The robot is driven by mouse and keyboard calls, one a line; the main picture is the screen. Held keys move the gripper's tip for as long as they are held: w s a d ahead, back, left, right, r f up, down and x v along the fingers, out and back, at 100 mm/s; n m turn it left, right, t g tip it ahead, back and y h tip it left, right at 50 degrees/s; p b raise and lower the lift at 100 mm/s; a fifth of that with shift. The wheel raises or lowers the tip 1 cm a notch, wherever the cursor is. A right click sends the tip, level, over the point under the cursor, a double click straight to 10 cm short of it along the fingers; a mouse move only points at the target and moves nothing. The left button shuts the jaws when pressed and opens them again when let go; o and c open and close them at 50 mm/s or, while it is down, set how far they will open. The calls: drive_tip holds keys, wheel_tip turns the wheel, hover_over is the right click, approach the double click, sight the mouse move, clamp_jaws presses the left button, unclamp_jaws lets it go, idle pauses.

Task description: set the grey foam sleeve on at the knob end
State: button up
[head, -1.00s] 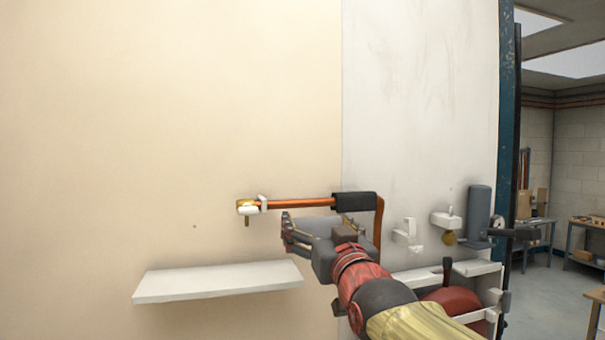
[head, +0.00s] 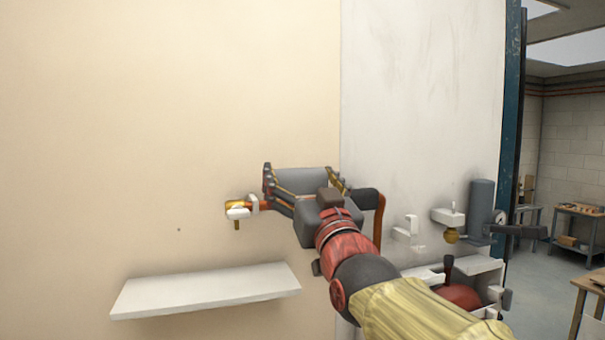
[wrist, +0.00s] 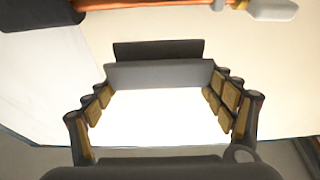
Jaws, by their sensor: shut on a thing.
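My gripper (head: 300,176) is shut on the grey foam sleeve (head: 301,181), holding it lengthwise between the fingers. In the wrist view the sleeve (wrist: 160,74) spans the fingers, with a darker strip along its far side. The copper pipe (head: 264,206) runs level along the wall; my gripper hides its middle in the head view. At its left end is a brass fitting with a white part (head: 237,210). A black sleeve (head: 366,196) sits around the pipe near its right bend. In the wrist view the pipe (wrist: 150,4) lies apart from the grey sleeve.
A white shelf (head: 205,290) juts from the wall below the pipe. To the right are a white wall bracket (head: 405,230), another with a brass piece (head: 449,217), and a grey cylinder (head: 481,205). The wall above the pipe is clear.

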drive_tip(key=w+a+p, duration=0.1)
drive_tip(key=w+p, duration=0.2)
drive_tip(key=w, duration=0.3)
drive_tip(key=shift+a+f+p, duration=0.15)
drive_tip(key=shift+a+p, duration=0.15)
drive_tip(key=shift+a, duration=0.1)
drive_tip(key=shift+w, duration=0.1)
idle(0.3)
drive_tip(key=shift+f, duration=0.2)
idle(0.3)
